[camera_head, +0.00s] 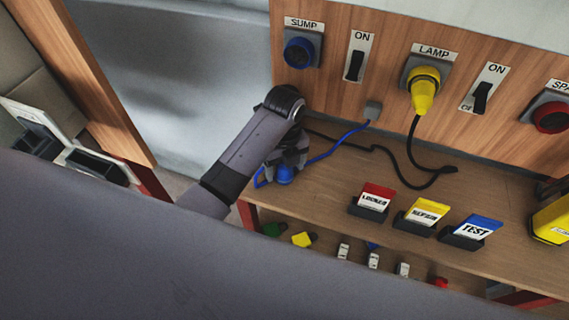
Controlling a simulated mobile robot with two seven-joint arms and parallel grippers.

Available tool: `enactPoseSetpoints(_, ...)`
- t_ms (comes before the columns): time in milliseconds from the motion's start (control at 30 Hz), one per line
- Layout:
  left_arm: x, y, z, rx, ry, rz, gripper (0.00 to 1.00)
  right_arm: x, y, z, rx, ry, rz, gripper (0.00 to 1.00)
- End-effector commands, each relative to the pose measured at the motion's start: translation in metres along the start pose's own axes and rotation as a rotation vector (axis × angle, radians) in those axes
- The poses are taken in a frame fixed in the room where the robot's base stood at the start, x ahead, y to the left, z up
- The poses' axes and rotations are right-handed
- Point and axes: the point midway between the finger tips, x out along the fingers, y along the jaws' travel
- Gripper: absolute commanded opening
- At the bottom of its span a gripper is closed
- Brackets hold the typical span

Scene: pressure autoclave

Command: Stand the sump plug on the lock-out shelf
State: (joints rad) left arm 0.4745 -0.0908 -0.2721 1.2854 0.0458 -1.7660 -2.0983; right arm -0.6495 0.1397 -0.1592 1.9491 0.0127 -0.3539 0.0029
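The blue sump plug (284,174) is at the left end of the wooden shelf (330,190), with its blue cable running right to a grey box on the panel. My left gripper (288,157) comes down over the plug and looks shut on it, though the arm hides part of the fingers. I cannot tell whether the plug touches the shelf. The blue SUMP socket (299,53) on the wooden panel has no plug in it. My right gripper is not in view.
Red LOCKED (375,198), yellow REPAIR (427,212) and blue TEST (474,230) signs stand on the shelf. A yellow plug (423,92) sits in the LAMP socket, its black cable lying on the shelf behind the signs. Small items lie on a lower level.

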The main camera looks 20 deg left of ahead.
Motion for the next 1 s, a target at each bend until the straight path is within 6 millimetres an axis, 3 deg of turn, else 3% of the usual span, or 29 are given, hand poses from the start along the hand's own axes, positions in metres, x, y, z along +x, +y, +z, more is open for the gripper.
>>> enactPoseSetpoints(267,-0.003,0.0,0.0,0.0,-0.001,-0.001,0.73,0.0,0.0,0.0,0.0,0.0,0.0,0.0)
enactPoseSetpoints(700,-0.069,-0.001,0.001,0.001,-0.002,-0.003,0.73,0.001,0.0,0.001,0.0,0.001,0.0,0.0)
enactPoseSetpoints(1000,-0.077,0.0,0.0,0.0,0.0,0.001,0.73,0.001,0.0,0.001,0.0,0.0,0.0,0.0)
